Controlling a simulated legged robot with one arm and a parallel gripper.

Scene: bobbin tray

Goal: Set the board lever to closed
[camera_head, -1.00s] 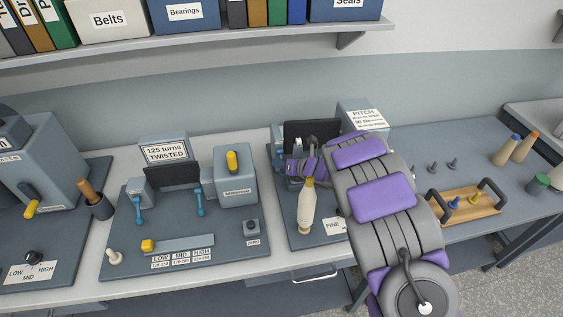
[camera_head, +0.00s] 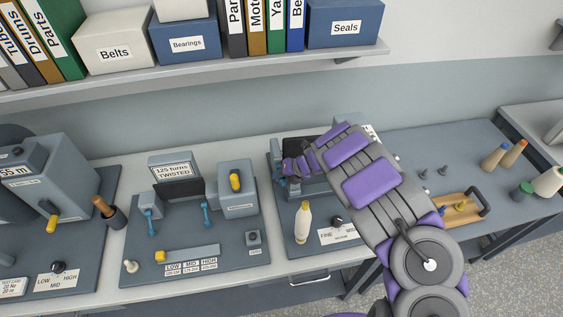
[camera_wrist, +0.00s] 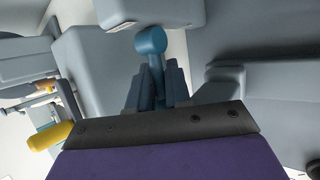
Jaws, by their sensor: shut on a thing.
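A blue round-ended lever (camera_wrist: 150,41) shows in the wrist view between the dark fingers of my gripper (camera_wrist: 155,82), which is shut on it. In the head view my gripper (camera_head: 283,170) is at the back left of the right-hand test board (camera_head: 296,250). My purple and grey arm covers much of that board's equipment. The lever is mostly hidden there, so its exact angle is hard to tell.
A grey twist tester (camera_head: 237,197) with blue clamp levers is to the left. A wooden tray (camera_head: 459,205) lies to the right. A shelf (camera_head: 200,68) with boxes runs above.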

